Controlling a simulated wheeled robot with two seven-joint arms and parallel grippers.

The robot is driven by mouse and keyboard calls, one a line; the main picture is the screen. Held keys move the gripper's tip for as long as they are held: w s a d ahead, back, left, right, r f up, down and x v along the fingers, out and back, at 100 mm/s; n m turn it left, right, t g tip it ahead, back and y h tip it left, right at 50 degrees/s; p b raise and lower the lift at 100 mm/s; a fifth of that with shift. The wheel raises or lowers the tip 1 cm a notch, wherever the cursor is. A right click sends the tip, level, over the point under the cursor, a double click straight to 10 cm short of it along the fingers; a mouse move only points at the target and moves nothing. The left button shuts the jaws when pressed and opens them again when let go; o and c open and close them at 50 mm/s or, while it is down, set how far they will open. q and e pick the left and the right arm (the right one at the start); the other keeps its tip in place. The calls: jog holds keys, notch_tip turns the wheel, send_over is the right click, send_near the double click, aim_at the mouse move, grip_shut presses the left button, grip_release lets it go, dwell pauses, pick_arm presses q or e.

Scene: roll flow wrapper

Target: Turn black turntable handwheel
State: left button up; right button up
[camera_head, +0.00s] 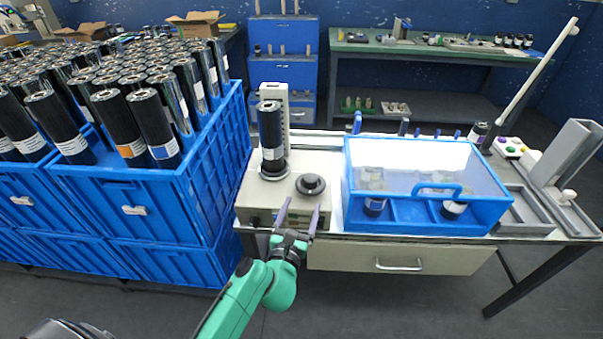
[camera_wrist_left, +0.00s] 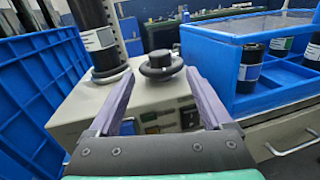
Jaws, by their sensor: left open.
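The black handwheel (camera_head: 310,185) sits on top of the beige wrapper machine (camera_head: 261,196), at its right front. It also shows in the left wrist view (camera_wrist_left: 162,66), ahead of and between my fingertips. A black roll (camera_head: 270,133) stands upright on the turntable at the machine's left; its lower part shows in the left wrist view (camera_wrist_left: 92,35). My left gripper (camera_head: 299,213) is open and empty, with its two purple fingers pointing at the handwheel from the front. The fingers appear apart from the wheel. My right gripper is not in view.
Blue crates (camera_head: 215,180) packed with black rolls stand close on the left. A blue bin with a clear cover (camera_head: 425,215) sits right of the machine. A drawer with a handle (camera_head: 400,262) is below the table top. Grey trays (camera_head: 530,215) lie at the far right.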

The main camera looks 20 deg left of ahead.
aim_at(310, 183)
pick_arm(q)
jog(key=shift+n, duration=0.3)
jog(key=w, duration=0.9)
jog(key=w+a, duration=0.1)
jog(key=w, duration=0.4)
jog(key=shift+w, duration=0.35)
grip_shut()
